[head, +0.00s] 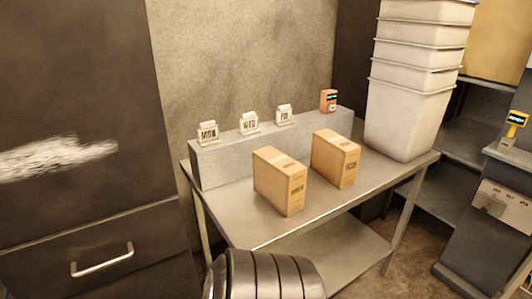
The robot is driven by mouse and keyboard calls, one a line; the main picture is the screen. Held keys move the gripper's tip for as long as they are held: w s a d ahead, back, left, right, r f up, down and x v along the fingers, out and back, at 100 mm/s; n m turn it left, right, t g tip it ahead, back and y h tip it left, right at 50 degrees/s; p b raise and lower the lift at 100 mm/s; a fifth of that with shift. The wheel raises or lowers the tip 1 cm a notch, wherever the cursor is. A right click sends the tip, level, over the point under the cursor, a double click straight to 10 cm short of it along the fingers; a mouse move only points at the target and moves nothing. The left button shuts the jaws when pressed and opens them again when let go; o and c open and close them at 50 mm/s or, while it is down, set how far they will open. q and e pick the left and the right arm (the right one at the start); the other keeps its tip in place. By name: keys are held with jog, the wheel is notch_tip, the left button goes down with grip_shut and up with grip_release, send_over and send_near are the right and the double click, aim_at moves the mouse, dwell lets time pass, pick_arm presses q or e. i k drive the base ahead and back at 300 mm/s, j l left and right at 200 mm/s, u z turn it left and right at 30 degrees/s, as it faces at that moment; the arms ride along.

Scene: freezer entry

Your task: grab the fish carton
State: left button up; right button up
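Two brown cartons stand upright on the metal table, a small gap apart. The left carton (280,181) is nearer the table's front edge, and the right carton (336,158) is a little farther back. Each has a dark printed word on its narrow face, too small to read surely, so I cannot tell which one is the fish carton. Neither of my grippers shows in the head view, and nothing is touching either carton.
The metal table (236,212) has a raised grey ledge (240,160) behind the cartons, bearing MON, WED and FRI markers and an orange device (328,101). Stacked white tubs (405,118) fill its right end. A dark drawer cabinet (90,150) stands left.

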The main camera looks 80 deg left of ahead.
aim_at(334, 157)
jog(key=u, duration=2.2)
